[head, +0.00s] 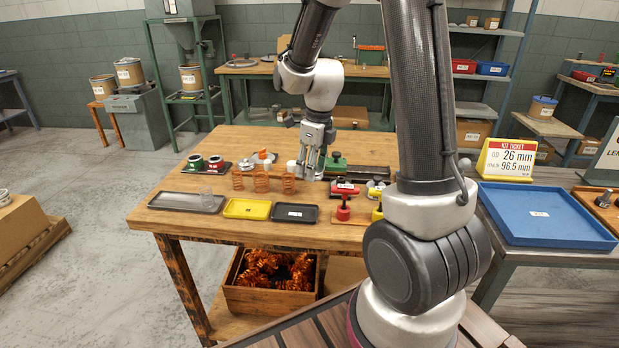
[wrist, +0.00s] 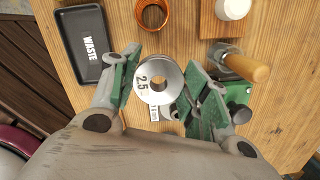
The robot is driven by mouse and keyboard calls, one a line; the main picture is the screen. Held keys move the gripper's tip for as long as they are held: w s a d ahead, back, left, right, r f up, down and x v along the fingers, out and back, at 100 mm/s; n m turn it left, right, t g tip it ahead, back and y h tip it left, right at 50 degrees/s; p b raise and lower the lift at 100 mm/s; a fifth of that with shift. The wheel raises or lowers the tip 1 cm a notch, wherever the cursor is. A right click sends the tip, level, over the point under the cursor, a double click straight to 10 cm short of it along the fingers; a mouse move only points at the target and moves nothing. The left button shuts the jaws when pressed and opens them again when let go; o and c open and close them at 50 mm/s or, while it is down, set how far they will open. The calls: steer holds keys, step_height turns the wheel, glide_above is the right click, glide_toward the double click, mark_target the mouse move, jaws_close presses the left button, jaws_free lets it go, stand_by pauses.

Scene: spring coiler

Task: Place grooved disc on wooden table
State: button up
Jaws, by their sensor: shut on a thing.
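A silver grooved disc (wrist: 158,82) with a centre hole and the mark 2.5 sits between the green pads of my gripper (wrist: 163,62) in the wrist view. My gripper is shut on it. The disc's face is turned toward the wrist camera. In the head view my gripper (head: 312,168) points down over the wooden table (head: 178,184), right of the copper springs; I cannot make out the disc there. The table top (wrist: 186,40) also shows beneath in the wrist view. The gap between disc and table cannot be told.
A black waste tray (head: 296,213), a yellow tray (head: 247,209) and a grey tray (head: 175,202) line the front edge. Copper springs (head: 262,182) stand behind them. A red tool (head: 344,206) stands at right. A wooden-handled tool (wrist: 243,67) lies close to my right finger.

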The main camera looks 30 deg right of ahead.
mark_target(310, 193)
steer(key=shift+f, duration=2.75)
steer(key=o, duration=1.3)
steer(key=shift+f, duration=0.1)
steer(key=r, duration=0.4)
steer(key=s+r, duration=0.1)
steer(key=r, duration=0.7)
steer(key=shift+s+d, duration=0.15)
steer(key=shift+d, duration=0.25)
steer(key=shift+s+d+r+n+t+h, duration=0.15)
steer(key=shift+s+r+n+t, duration=0.35)
steer(key=shift+s+r+n, duration=2.55)
steer(key=shift+s+d+r+n+t+h, duration=0.1)
steer(key=shift+s+r+n+t, duration=0.45)
steer(key=shift+s+n, duration=4.8)
steer(key=shift+s+d+r+n+t+h, duration=0.15)
steer(key=shift+s+r+n+t, duration=0.3)
steer(key=shift+s+r+n, duration=3.65)
